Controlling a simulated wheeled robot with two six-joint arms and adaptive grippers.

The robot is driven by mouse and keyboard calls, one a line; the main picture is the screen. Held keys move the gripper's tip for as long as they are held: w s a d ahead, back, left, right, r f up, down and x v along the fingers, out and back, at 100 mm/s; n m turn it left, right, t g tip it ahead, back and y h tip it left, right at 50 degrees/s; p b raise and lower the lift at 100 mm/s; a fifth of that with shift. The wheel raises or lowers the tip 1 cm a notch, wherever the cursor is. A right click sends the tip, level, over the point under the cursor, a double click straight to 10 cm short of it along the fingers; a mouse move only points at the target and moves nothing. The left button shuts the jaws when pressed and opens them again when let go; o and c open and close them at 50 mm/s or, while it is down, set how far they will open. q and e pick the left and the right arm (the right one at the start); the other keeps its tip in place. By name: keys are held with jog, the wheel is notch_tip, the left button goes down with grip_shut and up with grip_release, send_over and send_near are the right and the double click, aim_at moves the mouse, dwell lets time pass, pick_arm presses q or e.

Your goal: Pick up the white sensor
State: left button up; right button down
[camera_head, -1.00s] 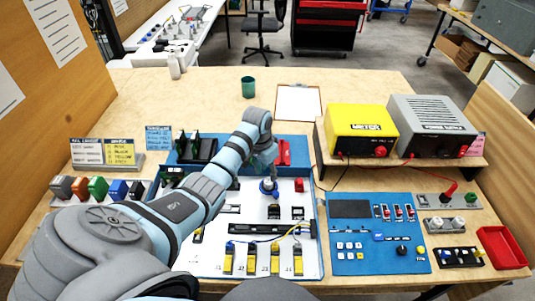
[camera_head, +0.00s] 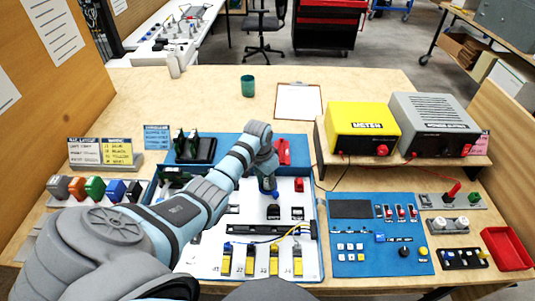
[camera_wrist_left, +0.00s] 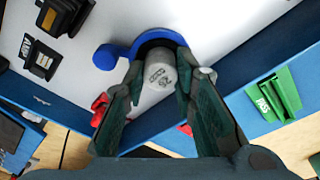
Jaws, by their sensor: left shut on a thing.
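The white sensor is a pale cylinder (camera_wrist_left: 160,76) with dark print on its end, seen in the left wrist view. It sits in a blue ring-shaped holder (camera_wrist_left: 108,56) on the white board (camera_head: 308,240). My left gripper (camera_wrist_left: 160,90) is shut on the sensor, one finger on each side. In the head view my left gripper (camera_head: 268,184) points down over the board's upper middle and hides most of the sensor. I cannot tell whether the sensor is raised from the holder. My right gripper is not in view.
Black sockets (camera_head: 298,213) and several yellow connectors (camera_head: 250,262) with wires lie nearer on the board. A blue tray with a red part (camera_head: 283,152) is behind. A blue control panel (camera_head: 350,262) and yellow meter (camera_head: 361,118) stand right.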

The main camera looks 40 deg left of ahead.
aim_at(267, 181)
pick_arm(q)
notch_tip(267, 181, up, 20)
jog(key=p, duration=0.4)
jog(key=o, duration=0.4)
grip_shut()
jog(key=shift+p, duration=0.9)
